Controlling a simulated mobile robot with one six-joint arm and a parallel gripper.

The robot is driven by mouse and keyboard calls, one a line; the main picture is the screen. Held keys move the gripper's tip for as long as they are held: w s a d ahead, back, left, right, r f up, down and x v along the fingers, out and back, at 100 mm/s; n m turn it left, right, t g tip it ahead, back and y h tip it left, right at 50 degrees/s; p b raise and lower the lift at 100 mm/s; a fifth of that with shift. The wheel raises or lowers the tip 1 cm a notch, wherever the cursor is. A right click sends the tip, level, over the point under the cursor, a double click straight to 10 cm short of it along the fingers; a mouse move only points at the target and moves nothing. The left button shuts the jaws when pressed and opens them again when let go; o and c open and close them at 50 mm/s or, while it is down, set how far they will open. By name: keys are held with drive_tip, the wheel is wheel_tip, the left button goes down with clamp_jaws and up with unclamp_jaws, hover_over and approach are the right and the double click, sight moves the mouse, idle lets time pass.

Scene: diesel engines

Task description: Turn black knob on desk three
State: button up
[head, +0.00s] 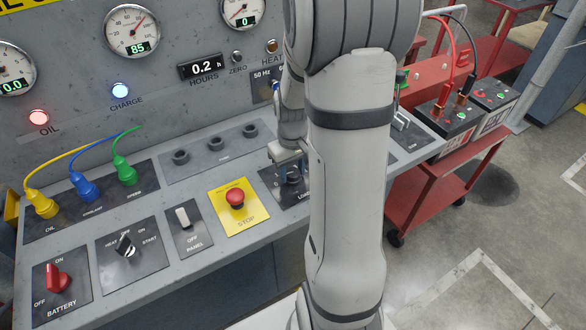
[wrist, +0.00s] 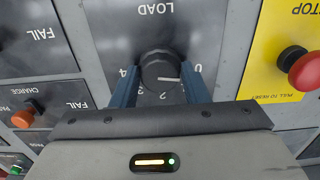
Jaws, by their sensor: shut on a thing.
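The black knob (wrist: 158,66) is round and sits on the LOAD panel (wrist: 195,40), which appears upside down in the wrist view. In the head view my gripper (head: 287,160) is over the LOAD panel, and the knob (head: 293,177) is partly hidden by the fingers. No desk number is legible.
The yellow plate with the red STOP button (head: 235,197) lies just left of my gripper in the head view. A white PANEL switch (head: 183,216), a START knob (head: 126,246) and a red BATTERY knob (head: 56,279) sit further left. A red cart (head: 430,190) stands at right.

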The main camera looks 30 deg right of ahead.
sight(292, 172)
drive_tip(key=shift+s+f, duration=0.1)
drive_tip(key=o, duration=1)
drive_tip(key=shift+c, duration=0.2)
drive_tip(key=shift+r, duration=0.55)
wheel_tip(292, 172, up, 7)
drive_tip(key=shift+f, duration=0.1)
